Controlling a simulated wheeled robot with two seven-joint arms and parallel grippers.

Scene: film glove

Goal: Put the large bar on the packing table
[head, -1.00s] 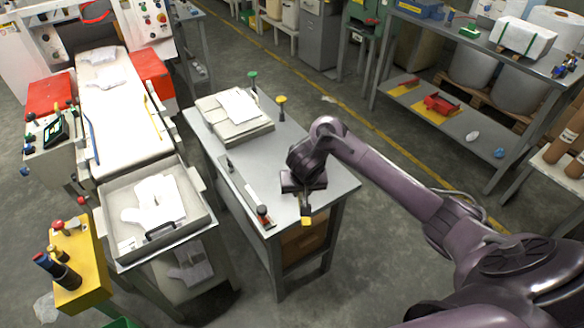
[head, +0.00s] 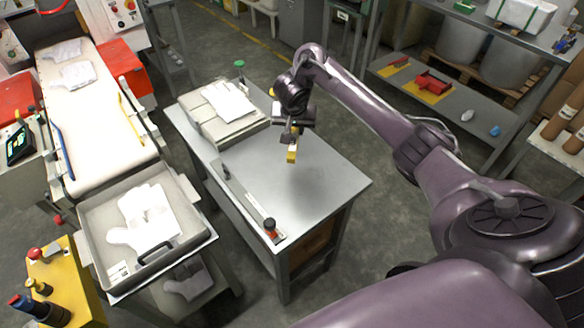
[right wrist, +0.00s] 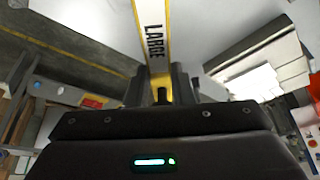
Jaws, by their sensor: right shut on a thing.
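The large bar (right wrist: 155,38) is white with yellow edges and the word LARGE. In the head view its yellow end (head: 292,156) points towards me, and the rest is mostly hidden by the gripper. My right gripper (head: 291,138) is shut on it and holds it over the grey packing table (head: 310,185); the gripper also shows in the right wrist view (right wrist: 161,90). I cannot tell how far the bar is above the top. My left gripper is not in view.
A grey tray-like stack (head: 225,125) with white gloves stands at the table's back left. A green knob (head: 239,65) stands at the back. The table's right and front parts are clear.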

